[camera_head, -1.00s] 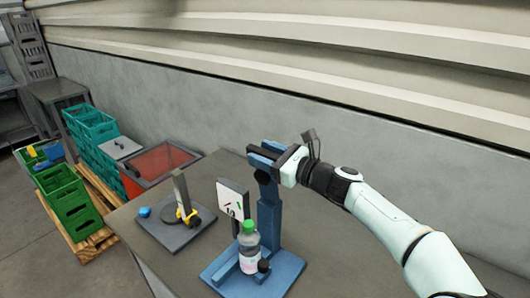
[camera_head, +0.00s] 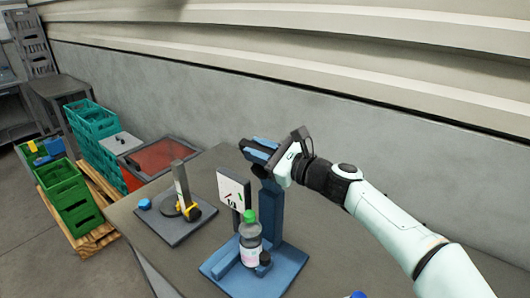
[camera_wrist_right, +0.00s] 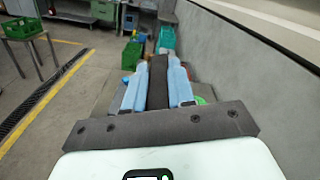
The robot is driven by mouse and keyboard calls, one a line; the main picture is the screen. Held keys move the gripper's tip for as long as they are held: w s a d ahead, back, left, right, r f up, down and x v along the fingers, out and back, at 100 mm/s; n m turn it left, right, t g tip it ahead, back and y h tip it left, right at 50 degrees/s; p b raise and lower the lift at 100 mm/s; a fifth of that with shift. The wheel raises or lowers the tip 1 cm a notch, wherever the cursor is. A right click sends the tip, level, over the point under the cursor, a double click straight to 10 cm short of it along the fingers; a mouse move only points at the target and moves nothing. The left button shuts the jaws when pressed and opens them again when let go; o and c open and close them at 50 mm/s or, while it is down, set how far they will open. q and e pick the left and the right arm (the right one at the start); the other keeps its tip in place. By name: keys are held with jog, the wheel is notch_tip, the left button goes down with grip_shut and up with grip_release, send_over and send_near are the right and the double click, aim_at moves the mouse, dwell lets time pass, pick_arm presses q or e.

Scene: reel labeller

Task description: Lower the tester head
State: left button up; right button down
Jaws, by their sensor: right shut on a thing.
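The tester is a blue stand with an upright column (camera_head: 269,212) and a flat base (camera_head: 230,275) on the table. My right gripper (camera_head: 258,148) is at the top of the column, shut on a dark bar. The right wrist view shows this dark bar (camera_wrist_right: 158,82) between the two light blue fingers. A clear bottle (camera_head: 250,241) with a green cap stands upright on the base in front of the column. My left gripper is not seen.
A white marked board (camera_head: 232,190) stands behind the bottle. Left of it is a grey plate (camera_head: 172,226) with an upright post and yellow part. Green crates (camera_head: 72,205) stand on a pallet at left. A small blue piece (camera_head: 357,295) shows at the bottom edge, unidentified.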

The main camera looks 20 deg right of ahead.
pick_arm(q)
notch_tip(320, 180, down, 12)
jog(key=b, duration=1.2)
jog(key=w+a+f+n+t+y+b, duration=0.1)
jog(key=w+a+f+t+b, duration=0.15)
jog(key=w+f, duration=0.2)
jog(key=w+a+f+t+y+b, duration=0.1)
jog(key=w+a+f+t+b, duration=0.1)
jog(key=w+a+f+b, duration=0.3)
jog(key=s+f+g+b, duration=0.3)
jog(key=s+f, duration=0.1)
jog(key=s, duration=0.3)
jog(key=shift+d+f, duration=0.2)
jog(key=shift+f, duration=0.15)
pick_arm(e)
jog(key=s+a+f+n, duration=0.3)
jog(key=a+f+n, duration=0.1)
jog(key=f+n, duration=0.3)
jog(key=s+a+f+n, duration=0.3)
jog(key=f+n, duration=0.3)
jog(key=f, duration=0.2)
jog(key=shift+a+f+n, duration=0.15)
jog(key=shift+a+n, duration=0.25)
jog(key=shift+a, duration=0.1)
jog(key=c, duration=1)
grip_release()
jog(key=shift+s, duration=0.1)
jog(key=shift+o, duration=0.2)
